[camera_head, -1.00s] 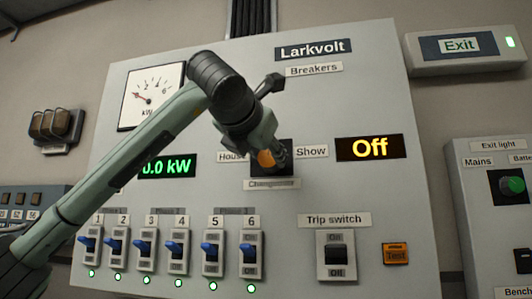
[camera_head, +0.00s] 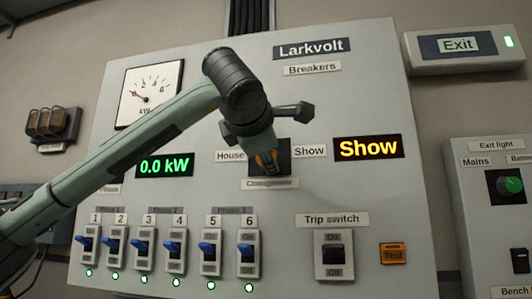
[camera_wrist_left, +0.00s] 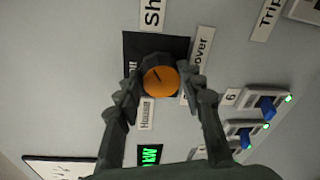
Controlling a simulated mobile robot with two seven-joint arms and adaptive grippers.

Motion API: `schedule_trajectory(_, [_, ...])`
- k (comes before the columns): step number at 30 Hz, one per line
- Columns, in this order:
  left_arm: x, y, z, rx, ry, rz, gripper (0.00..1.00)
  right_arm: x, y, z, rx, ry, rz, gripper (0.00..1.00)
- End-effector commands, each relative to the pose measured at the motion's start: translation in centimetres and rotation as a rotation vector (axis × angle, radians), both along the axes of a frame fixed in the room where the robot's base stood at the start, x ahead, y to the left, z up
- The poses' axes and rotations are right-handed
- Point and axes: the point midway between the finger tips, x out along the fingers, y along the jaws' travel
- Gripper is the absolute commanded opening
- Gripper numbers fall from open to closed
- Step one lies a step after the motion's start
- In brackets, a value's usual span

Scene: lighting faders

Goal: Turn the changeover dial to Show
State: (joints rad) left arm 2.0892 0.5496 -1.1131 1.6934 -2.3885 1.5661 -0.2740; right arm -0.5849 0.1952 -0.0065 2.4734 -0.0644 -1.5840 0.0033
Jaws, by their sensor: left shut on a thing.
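The changeover dial has an orange face with a dark pointer mark and sits on a black square plate (camera_head: 283,152). In the left wrist view the dial (camera_wrist_left: 161,81) is between the two fingers of my left gripper (camera_wrist_left: 163,88), which is shut on it. The pointer mark slants toward the Show label (camera_wrist_left: 152,12) side. In the head view my left gripper (camera_head: 265,158) covers most of the dial. The House label (camera_head: 231,156) is left of it and the Show label (camera_head: 310,151) right. The display (camera_head: 368,148) reads Show in yellow. My right gripper is not in view.
Several breaker switches (camera_head: 173,248) with blue levers and green lamps line the panel below. The trip switch (camera_head: 333,255) and an orange Test button (camera_head: 392,254) are lower right. A green meter (camera_head: 165,165) reads 0.0 kW.

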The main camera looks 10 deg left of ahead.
Motion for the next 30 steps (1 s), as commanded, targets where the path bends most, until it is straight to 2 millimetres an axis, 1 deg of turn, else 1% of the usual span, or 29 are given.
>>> schedule_trajectory(1, [-0.04, 0.03, 0.32, 0.016, -0.007, -0.001, 0.09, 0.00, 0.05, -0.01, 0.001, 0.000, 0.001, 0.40])
schedule_trajectory(9, [-0.04, 0.01, 0.29, 0.074, -0.007, -0.001, 0.09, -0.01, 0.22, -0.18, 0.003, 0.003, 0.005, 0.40])
schedule_trajectory(22, [-0.04, 0.00, 0.29, 0.082, -0.007, 0.000, 0.09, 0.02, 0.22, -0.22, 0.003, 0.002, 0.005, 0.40])
schedule_trajectory(23, [-0.05, 0.00, 0.29, 0.082, -0.007, 0.000, 0.42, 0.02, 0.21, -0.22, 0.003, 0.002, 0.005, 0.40])
schedule_trajectory(27, [-0.04, -0.01, 0.20, 0.081, -0.005, 0.000, 0.59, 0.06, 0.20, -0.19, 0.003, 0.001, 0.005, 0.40])
schedule_trajectory(30, [-0.03, -0.01, 0.13, 0.081, -0.003, -0.001, 0.59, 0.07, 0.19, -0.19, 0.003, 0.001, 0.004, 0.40])
